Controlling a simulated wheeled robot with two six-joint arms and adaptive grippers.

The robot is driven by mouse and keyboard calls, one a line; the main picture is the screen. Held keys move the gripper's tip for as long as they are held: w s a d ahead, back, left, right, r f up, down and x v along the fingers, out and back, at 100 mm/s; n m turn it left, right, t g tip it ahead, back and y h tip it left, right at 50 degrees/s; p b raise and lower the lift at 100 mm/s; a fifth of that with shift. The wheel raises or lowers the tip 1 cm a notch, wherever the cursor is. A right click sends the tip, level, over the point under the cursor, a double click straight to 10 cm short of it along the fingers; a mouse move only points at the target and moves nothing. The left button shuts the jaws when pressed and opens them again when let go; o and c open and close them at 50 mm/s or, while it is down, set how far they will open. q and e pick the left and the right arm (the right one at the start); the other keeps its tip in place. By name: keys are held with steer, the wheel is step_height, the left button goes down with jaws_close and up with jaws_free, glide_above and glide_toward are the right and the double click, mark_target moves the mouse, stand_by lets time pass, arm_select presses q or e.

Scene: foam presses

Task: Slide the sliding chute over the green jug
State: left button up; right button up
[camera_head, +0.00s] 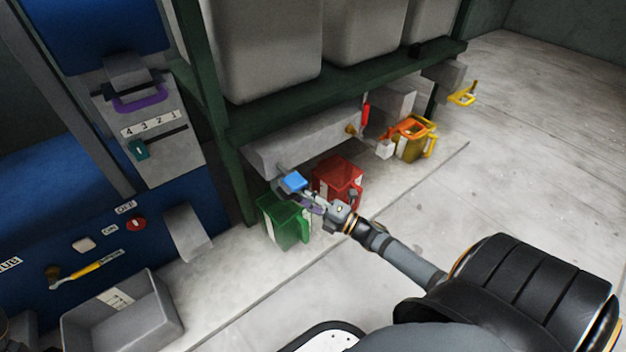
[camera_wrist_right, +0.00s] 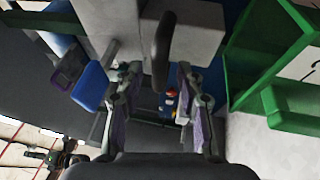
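The green jug (camera_head: 284,226) stands on the floor below the left end of a long grey beam (camera_head: 305,140); its green frame and handle also show in the right wrist view (camera_wrist_right: 255,65). A blue block (camera_head: 293,181) sits just above the jug, under the beam; it also shows left of the fingers in the wrist view (camera_wrist_right: 91,86). I cannot tell which part is the sliding chute. My right gripper (camera_head: 312,203) is beside the jug's top and the blue block. In the wrist view its fingers (camera_wrist_right: 157,88) are apart, with a dark upright bar (camera_wrist_right: 163,50) showing between them.
A red jug (camera_head: 338,180) stands close right of the green one, and a yellow jug (camera_head: 408,147) farther right. A green shelf frame (camera_head: 350,103) overhangs them. A blue machine (camera_head: 75,235) and a grey bin (camera_head: 125,325) are left. The floor right is free.

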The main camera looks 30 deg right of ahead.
steer(key=v, duration=1)
steer(key=shift+s+d, duration=0.2)
steer(key=shift+s, duration=0.1)
steer(key=shift+f, duration=0.15)
